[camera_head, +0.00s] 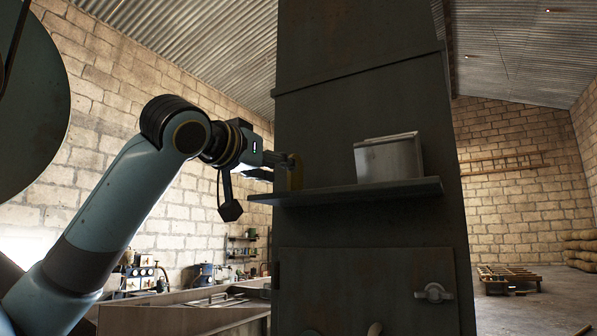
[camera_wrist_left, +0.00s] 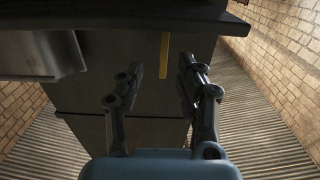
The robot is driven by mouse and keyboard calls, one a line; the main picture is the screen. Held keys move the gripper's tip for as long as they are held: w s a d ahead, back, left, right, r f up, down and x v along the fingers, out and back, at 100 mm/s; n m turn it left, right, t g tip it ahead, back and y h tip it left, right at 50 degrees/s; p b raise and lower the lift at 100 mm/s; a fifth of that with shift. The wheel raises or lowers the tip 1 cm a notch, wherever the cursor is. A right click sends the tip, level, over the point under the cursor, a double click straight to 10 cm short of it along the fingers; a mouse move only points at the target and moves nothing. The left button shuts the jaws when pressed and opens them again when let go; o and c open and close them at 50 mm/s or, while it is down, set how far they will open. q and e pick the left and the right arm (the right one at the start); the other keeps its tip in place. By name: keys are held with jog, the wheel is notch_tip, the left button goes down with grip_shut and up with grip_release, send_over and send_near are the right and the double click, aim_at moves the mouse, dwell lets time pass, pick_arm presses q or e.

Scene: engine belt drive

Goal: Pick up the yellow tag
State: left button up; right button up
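The yellow tag (camera_head: 297,173) stands upright near the left end of a dark shelf, against the dark cabinet, partly covered by my gripper in the head view. In the left wrist view the tag (camera_wrist_left: 164,56) shows as a narrow upright strip. My left gripper (camera_head: 284,166) is level with the tag, just above the shelf. In the left wrist view my left gripper (camera_wrist_left: 160,68) is open, with a finger on each side of the tag and visible gaps. My right gripper is not in view.
The shelf (camera_head: 345,195) juts from the tall cabinet (camera_head: 375,110). A light metal box (camera_head: 390,158) sits on the shelf to the right of the tag. A cabinet door with a handle (camera_head: 434,293) is below. A low slatted wooden platform (camera_head: 510,275) stands on the floor at right.

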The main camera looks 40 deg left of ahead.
aim_at(289, 175)
pick_arm(q)
jog(key=shift+w+a+r+p, duration=0.1)
jog(key=shift+w+p, duration=0.2)
jog(key=shift+w, duration=0.75)
jog(key=w+p, duration=0.1)
jog(key=w, duration=0.1)
jog(key=w+a+p, duration=0.1)
jog(key=w+p, duration=0.1)
jog(key=w, duration=0.1)
jog(key=shift+w+f, duration=0.1)
jog(key=shift+f, duration=0.1)
jog(key=shift+w+f, duration=0.1)
jog(key=shift+w, duration=0.1)
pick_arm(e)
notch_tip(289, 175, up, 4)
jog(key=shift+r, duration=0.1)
pick_arm(q)
jog(key=shift+s, duration=0.1)
jog(key=shift+c, duration=0.8)
grip_shut()
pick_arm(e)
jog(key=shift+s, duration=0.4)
